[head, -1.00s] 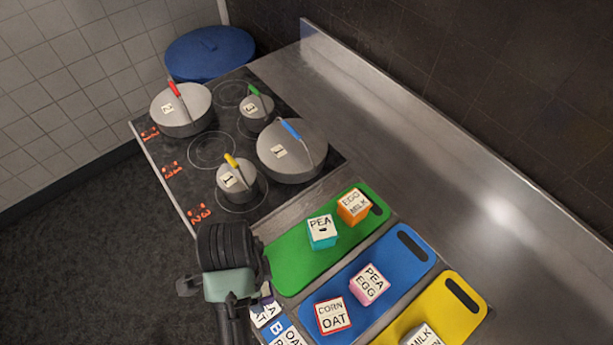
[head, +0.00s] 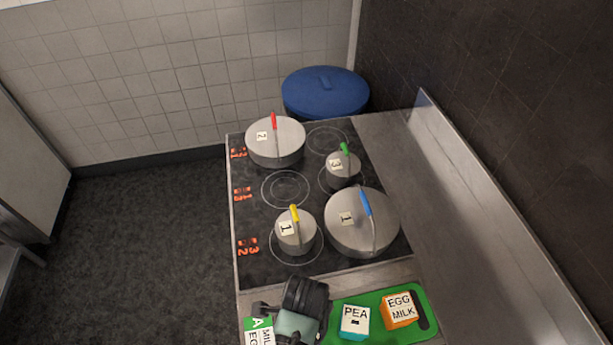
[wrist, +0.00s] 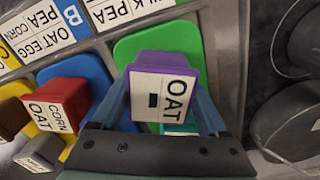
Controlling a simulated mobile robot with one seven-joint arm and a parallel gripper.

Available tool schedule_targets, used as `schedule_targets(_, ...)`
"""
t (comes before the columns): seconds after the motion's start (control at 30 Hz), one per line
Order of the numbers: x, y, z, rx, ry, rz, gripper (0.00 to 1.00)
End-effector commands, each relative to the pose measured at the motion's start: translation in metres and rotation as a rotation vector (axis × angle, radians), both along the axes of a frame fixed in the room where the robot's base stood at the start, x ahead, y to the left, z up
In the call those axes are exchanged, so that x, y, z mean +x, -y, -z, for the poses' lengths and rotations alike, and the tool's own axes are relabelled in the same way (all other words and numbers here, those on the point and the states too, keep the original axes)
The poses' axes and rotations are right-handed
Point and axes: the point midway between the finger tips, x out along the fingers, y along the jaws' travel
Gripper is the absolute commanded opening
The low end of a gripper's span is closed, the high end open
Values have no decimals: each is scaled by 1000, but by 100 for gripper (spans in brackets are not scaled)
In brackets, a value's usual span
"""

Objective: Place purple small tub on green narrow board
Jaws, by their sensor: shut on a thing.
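In the wrist view, the purple small tub (wrist: 165,64), with a white label reading OAT, is between the fingers of my gripper (wrist: 163,97). My gripper is shut on it. The green narrow board (wrist: 133,46) lies below and behind the tub; I cannot tell whether they touch. In the head view, the board (head: 372,299) is at the bottom, with a teal PEA tub (head: 355,321) and an orange EGG MILK tub (head: 399,309) on it. My wrist covers its left end there, and the purple tub is hidden.
The stove (head: 257,255) beyond the board holds several lidded pots, the nearest with a yellow handle (head: 295,235). A steel wall ledge (head: 480,240) runs along the right. The wrist view shows a blue board (wrist: 88,72) and a red CORN OAT tub (wrist: 62,92) at left.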

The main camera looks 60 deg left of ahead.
Motion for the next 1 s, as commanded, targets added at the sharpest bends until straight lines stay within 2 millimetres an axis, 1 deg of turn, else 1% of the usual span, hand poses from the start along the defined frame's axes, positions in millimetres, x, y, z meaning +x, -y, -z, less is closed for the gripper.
schedule_targets(0.1, 0, 0, 14, 0, 0, 0, 8)
schedule_targets(0.17, 0, 0, 18, 0, 0, 0, 8)
schedule_targets(0.57, 1, 0, 24, 1, 1, 1, 8)
schedule_targets(0.6, 0, 0, 23, 1, 1, 1, 84)
schedule_targets(0.7, 0, 0, 23, 1, 1, 1, 100)
schedule_targets(0.9, 0, 0, 22, 1, 1, 0, 100)
schedule_targets(1.0, 0, 0, 18, 1, 1, 0, 100)
